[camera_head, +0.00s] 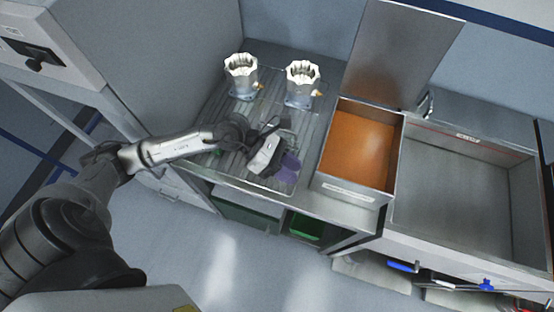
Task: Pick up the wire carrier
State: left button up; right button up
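Two pale machined housings with scalloped open tops stand upright at the back of the ribbed metal worktop: a left one (241,76) and a right one (302,83). Thin wire lines run around and below them on the worktop; these look like the wire carrier (262,106), but its outline is hard to separate from the ribs. My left gripper (270,150) is over the front part of the worktop, in front of the housings and apart from them. Its fingers are small and dark, so their opening is unclear. My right gripper is not in view.
A purple patch (290,167) shows beside my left gripper. To the right stands a steel tank (349,188) with orange contents and a raised lid (402,50). Further right is an empty steel basin (450,190). A grey cabinet wall (160,60) bounds the worktop's left.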

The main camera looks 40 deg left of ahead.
pick_arm(q)
jog(key=a+f+m+y+b, duration=0.1)
jog(key=a+f+y, duration=0.1)
jog(key=a+f, duration=0.1)
jog(key=a+f+m+g+y+b, duration=0.1)
jog(key=a+f+y, duration=0.2)
jog(key=a, duration=0.1)
jog(key=w+a+f+m+g+y+b, duration=0.1)
jog(key=a+f+y, duration=0.2)
jog(key=a+f, duration=0.1)
jog(key=shift+a, duration=0.3)
jog(key=x, duration=0.5)
jog(key=shift+d+f, duration=0.1)
jog(key=shift+f, duration=0.25)
jog(key=shift+w+d+f, duration=0.1)
jog(key=shift+f, duration=0.35)
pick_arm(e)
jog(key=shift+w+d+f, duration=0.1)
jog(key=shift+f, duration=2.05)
pick_arm(q)
jog(key=c, duration=0.6)
grip_shut()
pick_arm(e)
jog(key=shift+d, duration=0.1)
